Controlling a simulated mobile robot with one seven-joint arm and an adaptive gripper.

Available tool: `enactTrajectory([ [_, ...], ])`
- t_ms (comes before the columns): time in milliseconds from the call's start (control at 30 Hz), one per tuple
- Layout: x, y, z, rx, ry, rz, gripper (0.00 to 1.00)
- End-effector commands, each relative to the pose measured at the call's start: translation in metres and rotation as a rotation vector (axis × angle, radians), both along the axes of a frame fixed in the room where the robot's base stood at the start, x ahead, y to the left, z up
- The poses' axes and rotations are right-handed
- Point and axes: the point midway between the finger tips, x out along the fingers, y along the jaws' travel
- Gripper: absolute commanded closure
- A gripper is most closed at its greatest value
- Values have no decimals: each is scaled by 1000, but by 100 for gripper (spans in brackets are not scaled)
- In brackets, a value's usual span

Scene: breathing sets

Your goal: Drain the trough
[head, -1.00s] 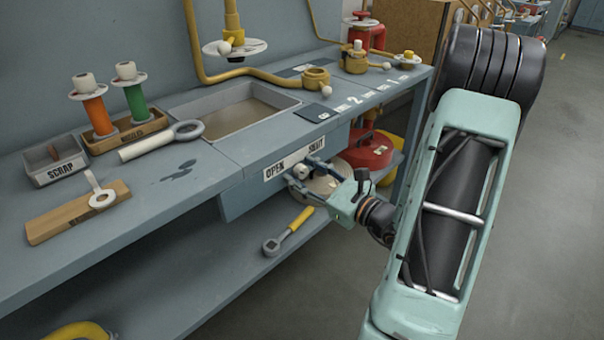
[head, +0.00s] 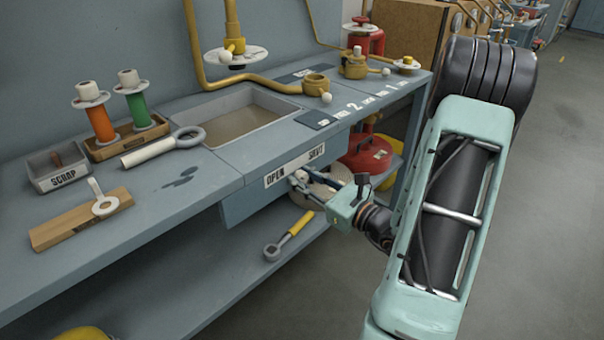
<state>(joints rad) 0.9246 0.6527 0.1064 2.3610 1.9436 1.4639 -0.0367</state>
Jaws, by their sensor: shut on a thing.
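The trough (head: 282,103) is a grey rectangular basin sunk in the bench top, with a brownish surface inside. Below it, the bench front carries a label strip (head: 293,166) reading OPEN on the left and SHUT on the right. A pale round pan or bucket shows partly behind my gripper. I cannot tell whether liquid is flowing.
A yellow-handled wrench (head: 290,235) lies on the lower shelf. A red can (head: 368,160) stands behind my gripper. Open floor lies right of my arm.

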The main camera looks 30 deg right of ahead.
Motion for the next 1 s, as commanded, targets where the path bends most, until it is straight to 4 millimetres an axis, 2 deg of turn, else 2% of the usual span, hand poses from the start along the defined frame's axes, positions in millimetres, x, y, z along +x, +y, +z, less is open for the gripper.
enactTrajectory([
  [33, 0, 0, 5, 48, 21, 0, 99],
  [300, 0, -1, 3, 251, 94, -1, 99],
  [700, 0, -1, 0, 287, 106, -1, 99],
  [733, 0, -1, 0, 287, 106, -1, 74],
  [900, 0, -1, 0, 286, 106, -1, 57],
  [1000, 0, -1, 0, 286, 106, -1, 57],
])
